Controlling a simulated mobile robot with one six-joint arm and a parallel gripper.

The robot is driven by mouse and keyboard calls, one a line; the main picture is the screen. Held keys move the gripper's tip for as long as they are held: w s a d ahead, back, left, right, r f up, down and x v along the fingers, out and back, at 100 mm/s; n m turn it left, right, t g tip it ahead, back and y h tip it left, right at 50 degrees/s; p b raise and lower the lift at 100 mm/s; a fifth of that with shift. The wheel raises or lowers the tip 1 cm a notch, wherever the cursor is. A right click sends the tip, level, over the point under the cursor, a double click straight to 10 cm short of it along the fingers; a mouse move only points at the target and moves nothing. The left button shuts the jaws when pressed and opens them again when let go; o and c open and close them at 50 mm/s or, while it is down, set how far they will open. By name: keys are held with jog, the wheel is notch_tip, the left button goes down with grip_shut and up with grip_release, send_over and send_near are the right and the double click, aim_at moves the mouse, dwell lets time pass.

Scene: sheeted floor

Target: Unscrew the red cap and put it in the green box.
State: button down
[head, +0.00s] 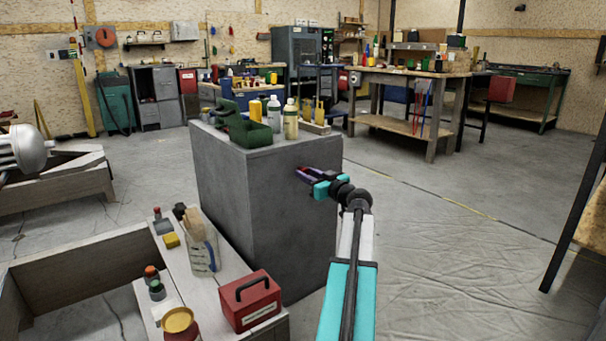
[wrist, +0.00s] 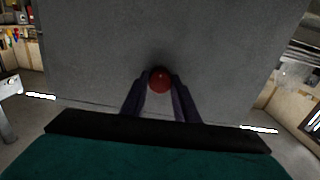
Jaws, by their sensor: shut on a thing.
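My gripper (head: 302,174) is in front of the right-hand side of the grey block, below its top. In the wrist view my gripper (wrist: 159,82) is shut on the red cap (wrist: 159,79), which shows as a round red thing between the dark fingertips. A plain grey surface lies behind it; I cannot tell whether the cap touches it. What the cap came from is not seen.
On the grey block (head: 290,215), bottles (head: 290,118) and yellow items (head: 319,113) stand right of the green box. A low bench at front left holds a red toolbox (head: 250,302) and small containers. The floor (head: 440,235) to the right is clear.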

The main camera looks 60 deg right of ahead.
jog(key=shift+n, duration=0.5)
jog(key=c, duration=1.3)
grip_release()
jog(key=shift+c, duration=0.8)
